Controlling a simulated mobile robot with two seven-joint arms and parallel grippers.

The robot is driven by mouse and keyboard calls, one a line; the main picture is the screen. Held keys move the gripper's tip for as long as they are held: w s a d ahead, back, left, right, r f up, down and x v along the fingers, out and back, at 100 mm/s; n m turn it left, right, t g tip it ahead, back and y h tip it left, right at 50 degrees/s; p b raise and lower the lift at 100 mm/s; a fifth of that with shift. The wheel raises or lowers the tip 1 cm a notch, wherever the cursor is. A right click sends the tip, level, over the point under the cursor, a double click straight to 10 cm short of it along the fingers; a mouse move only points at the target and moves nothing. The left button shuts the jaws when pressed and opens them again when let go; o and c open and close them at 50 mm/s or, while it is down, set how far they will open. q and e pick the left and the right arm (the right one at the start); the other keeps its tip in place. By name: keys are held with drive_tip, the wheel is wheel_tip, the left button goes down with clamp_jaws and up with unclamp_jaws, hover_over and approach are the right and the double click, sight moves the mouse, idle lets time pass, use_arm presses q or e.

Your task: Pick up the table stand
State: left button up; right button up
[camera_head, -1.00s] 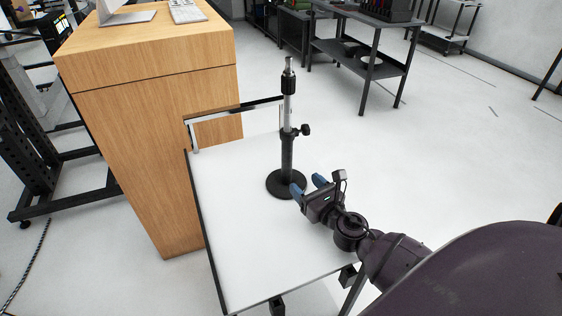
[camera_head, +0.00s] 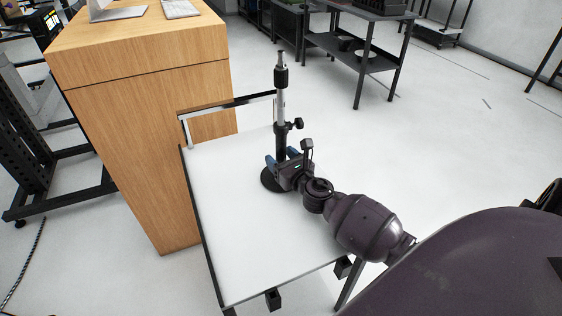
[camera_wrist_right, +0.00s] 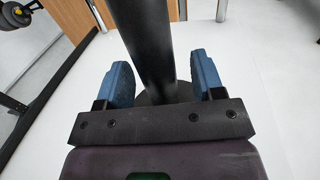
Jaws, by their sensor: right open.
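The table stand (camera_head: 281,133) stands upright on the white table, with a round black base, a black lower tube, a side knob and a silver upper rod. My right gripper (camera_head: 281,159) is low at the stand, just above its base, with the arm coming in from the lower right. In the right wrist view the stand's black tube (camera_wrist_right: 148,45) passes between the two blue fingers (camera_wrist_right: 160,75). The fingers are open, with a gap on each side of the tube. Part of the base is hidden behind the gripper. My left gripper is not in view.
The white table (camera_head: 225,220) is otherwise bare. A wooden cabinet (camera_head: 140,140) with a laptop and keyboard on top stands at its left. A bar (camera_head: 228,105) runs along the table's back edge behind the stand. A black shelf table (camera_head: 350,50) is farther back.

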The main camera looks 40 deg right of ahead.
drive_tip(key=shift+c, duration=0.4)
clamp_jaws()
drive_tip(key=shift+r, duration=0.1)
drive_tip(key=shift+r, duration=0.1)
